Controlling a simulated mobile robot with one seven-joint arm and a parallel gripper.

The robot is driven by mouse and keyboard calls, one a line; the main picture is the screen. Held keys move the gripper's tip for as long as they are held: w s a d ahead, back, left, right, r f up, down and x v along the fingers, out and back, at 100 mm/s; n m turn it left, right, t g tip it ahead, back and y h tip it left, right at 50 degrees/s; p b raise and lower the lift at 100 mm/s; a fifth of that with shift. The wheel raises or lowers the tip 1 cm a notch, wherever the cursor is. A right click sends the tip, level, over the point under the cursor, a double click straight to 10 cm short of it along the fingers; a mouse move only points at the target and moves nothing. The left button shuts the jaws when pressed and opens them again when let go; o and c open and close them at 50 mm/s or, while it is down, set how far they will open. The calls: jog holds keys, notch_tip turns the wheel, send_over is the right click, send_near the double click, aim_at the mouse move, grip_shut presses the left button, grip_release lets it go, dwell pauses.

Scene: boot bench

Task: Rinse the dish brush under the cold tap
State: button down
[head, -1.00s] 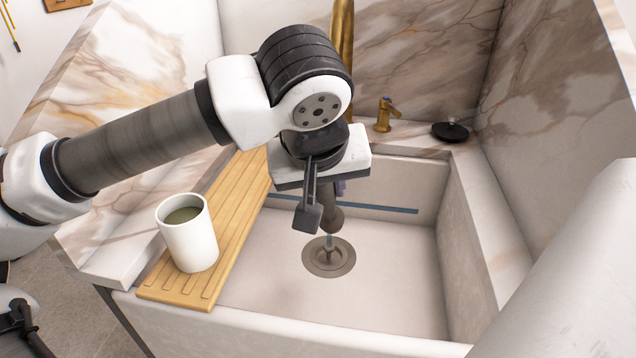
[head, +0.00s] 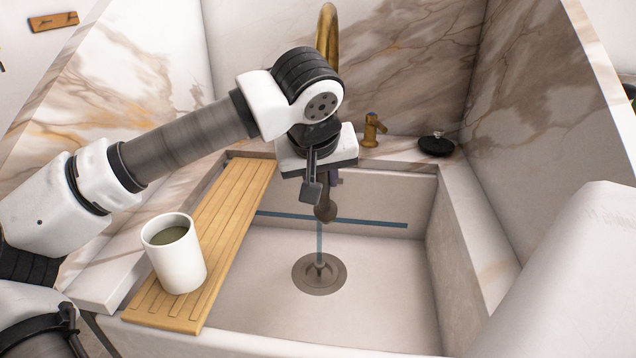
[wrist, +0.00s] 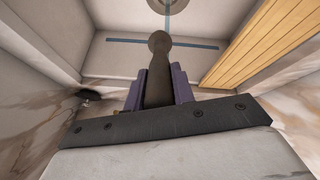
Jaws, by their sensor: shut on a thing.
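My gripper (head: 326,182) is shut on a dark brown object with a rounded end, apparently the dish brush (head: 325,210). In the wrist view the brush (wrist: 159,72) sits between the purple fingers of my gripper (wrist: 160,92), its rounded end pointing away from the wrist. It hangs over the sink basin (head: 385,275), above the drain (head: 319,274). No bristles are visible. The brass tap (head: 327,38) rises behind my arm; its outlet is hidden. A thin bluish line (head: 319,242) runs from below the brush to the drain; I cannot tell whether it is water.
A white mug (head: 178,262) with greenish contents stands on the slatted wooden board (head: 225,215) along the sink's left side. A small brass fixture (head: 371,130) and a black lidded item (head: 436,145) are on the back ledge. The basin floor is otherwise clear.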

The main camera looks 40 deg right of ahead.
jog(key=shift+w+d+f, duration=0.25)
jog(key=shift+w+d, duration=0.45)
jog(key=shift+d, duration=0.1)
jog(key=shift+w+d+f, duration=0.2)
jog(key=shift+w+d, duration=0.5)
jog(key=shift+d, duration=0.1)
jog(key=shift+s, duration=0.1)
jog(key=shift+s+d, duration=0.35)
jog(key=shift+d, duration=0.05)
jog(key=shift+w+a+p, duration=0.15)
jog(key=shift+p, duration=0.15)
jog(key=shift+w+a, duration=0.25)
jog(key=shift+w, duration=0.05)
jog(key=shift+s+d, duration=0.4)
jog(key=shift+s, duration=0.05)
